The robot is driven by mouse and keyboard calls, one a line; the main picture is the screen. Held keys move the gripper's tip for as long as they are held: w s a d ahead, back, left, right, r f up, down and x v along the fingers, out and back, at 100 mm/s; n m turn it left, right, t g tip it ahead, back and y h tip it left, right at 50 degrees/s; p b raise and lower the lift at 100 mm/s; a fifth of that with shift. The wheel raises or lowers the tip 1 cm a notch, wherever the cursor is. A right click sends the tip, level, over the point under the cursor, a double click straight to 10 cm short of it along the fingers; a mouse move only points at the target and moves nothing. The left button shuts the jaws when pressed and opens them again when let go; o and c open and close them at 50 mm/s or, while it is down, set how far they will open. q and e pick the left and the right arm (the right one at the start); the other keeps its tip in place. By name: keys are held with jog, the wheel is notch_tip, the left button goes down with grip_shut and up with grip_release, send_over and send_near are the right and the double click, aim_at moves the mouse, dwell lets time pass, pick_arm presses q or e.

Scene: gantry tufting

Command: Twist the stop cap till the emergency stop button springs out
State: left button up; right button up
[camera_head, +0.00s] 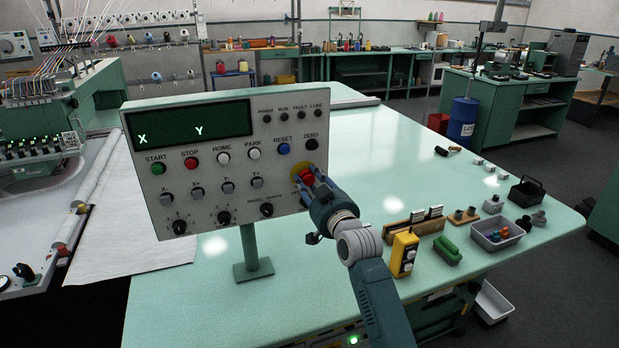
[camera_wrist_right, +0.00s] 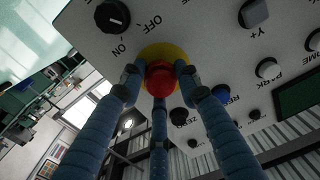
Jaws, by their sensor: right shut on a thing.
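The control panel (camera_head: 235,160) stands on a post above the pale green table. The emergency stop button's red cap (camera_head: 306,177) sits on a yellow disc at the panel's lower right. In the right wrist view the red cap (camera_wrist_right: 160,79) shows in front of the yellow disc (camera_wrist_right: 163,55). My right gripper (camera_head: 308,183) is at the panel with its blue fingers around the cap, shut on it; the fingers also show in the right wrist view (camera_wrist_right: 158,82). I cannot tell from these frames whether the button is pressed in or out. My left gripper is not in view.
A black knob with ON and OFF marks (camera_wrist_right: 112,16) is close beside the button. A yellow box (camera_head: 403,254), a green block (camera_head: 447,250) and a grey tray (camera_head: 496,235) lie right of my arm. The table (camera_head: 390,140) behind the panel is mostly clear.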

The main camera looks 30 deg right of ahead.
jog(key=m+p, duration=0.1)
jog(key=m, duration=0.1)
jog(key=m+p, duration=0.1)
jog(key=m, duration=0.1)
jog(key=shift+a+f, duration=0.1)
jog(key=shift+f, duration=0.25)
jog(key=shift+m, duration=0.5)
jog(key=shift+f, duration=0.15)
jog(key=o, duration=1)
jog(key=shift+o, duration=0.7)
jog(key=shift+r, duration=0.25)
jog(key=v, duration=1.2)
